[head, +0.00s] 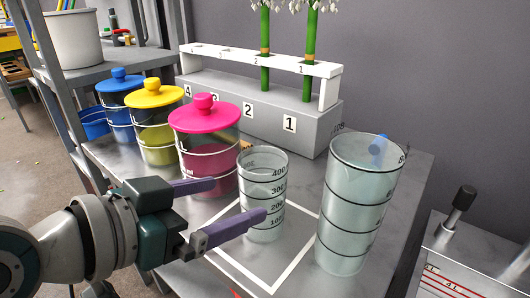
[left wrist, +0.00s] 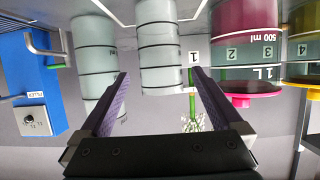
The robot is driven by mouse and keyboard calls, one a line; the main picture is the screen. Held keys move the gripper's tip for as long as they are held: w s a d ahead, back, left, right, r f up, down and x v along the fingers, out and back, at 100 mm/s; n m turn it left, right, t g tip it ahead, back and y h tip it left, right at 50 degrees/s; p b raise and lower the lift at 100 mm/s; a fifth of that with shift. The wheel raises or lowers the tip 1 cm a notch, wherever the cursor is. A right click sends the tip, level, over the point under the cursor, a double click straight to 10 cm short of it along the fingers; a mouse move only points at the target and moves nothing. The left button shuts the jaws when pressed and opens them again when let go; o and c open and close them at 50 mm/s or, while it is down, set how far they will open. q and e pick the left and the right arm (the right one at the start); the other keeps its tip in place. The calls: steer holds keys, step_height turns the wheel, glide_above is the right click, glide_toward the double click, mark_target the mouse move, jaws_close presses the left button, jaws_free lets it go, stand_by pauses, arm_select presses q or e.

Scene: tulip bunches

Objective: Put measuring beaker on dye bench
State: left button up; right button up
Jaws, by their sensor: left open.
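The measuring beaker (head: 265,180), clear with marks from 100 to 400, stands upright inside a white square outline on the grey dye bench (head: 210,283). In the left wrist view, which is upside down, the beaker (left wrist: 160,45) shows between my finger lines. My left gripper (head: 241,198) is open and empty, just left of the beaker. Its near finger crosses the beaker's lower part in the head view. I cannot tell whether it touches. My right gripper is not in view.
A larger beaker (head: 357,200) stands close on the right. Lidded pink (head: 207,150), yellow (head: 155,135) and blue (head: 118,110) jars stand behind left. A numbered grey block with a white rack (head: 250,63) holds flower stems at the back.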

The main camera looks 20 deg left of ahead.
arm_select(q)
steer(key=s+a+f+n+g+y, duration=0.2)
steer(key=s+g, duration=0.7)
steer(key=s, duration=1)
steer(key=a+f+y, duration=0.1)
steer(key=y, duration=0.1)
steer(key=shift+f+y, duration=0.2)
steer(key=shift+y, duration=0.1)
steer(key=shift+s+r+p, duration=0.1)
steer(key=shift+r+p, duration=0.05)
steer(key=shift+p, duration=0.15)
step_height(320, 180, up, 57)
steer(key=p, duration=5.7)
